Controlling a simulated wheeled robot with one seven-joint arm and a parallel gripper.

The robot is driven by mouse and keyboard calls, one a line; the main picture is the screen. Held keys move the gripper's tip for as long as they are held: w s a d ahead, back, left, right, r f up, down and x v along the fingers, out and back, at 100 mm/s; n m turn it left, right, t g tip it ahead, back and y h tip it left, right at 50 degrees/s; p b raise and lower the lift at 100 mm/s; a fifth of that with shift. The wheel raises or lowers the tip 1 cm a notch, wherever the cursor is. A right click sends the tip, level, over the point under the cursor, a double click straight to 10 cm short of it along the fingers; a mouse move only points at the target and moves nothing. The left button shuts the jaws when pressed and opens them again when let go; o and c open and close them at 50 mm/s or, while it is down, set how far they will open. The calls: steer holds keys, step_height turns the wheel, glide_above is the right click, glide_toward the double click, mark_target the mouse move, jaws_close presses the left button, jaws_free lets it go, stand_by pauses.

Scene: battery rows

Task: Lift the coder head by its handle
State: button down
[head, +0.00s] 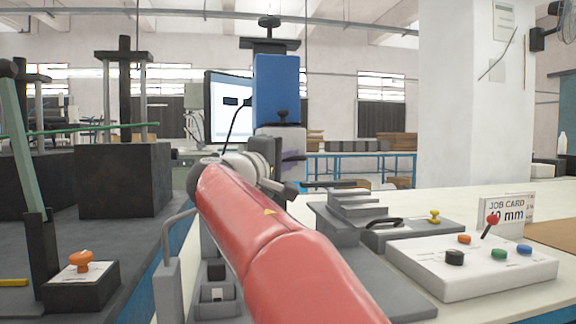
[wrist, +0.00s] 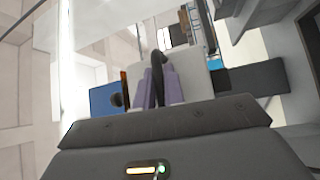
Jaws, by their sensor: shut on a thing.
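The coder head appears to be the blue box (head: 277,88) on a dark post, with a grey block below it, in the middle of the head view. Part of a blue body (wrist: 104,100) with a dark round knob also shows at the left of the wrist view. A black curved handle (wrist: 158,66) stands between the purple fingers of my gripper (wrist: 161,84), which is shut on it. In the head view my red arm reaches up to the front of the machine and hides its lower part and most of my gripper.
A white control box (head: 470,262) with coloured buttons and a red lever stands at the right. A job card (head: 505,208) is behind it. A grey stepped fixture (head: 355,205) with a black handle lies beside my arm. An orange button box (head: 82,270) is at the left.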

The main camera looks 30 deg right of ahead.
steer(key=shift+r, duration=0.4)
steer(key=c, duration=1.5)
jaws_free()
steer(key=b+v, duration=0.1)
steer(key=v, duration=0.6)
steer(key=shift+s+a+b, duration=0.2)
steer(key=shift+a+b, duration=0.15)
steer(key=shift+b, duration=0.05)
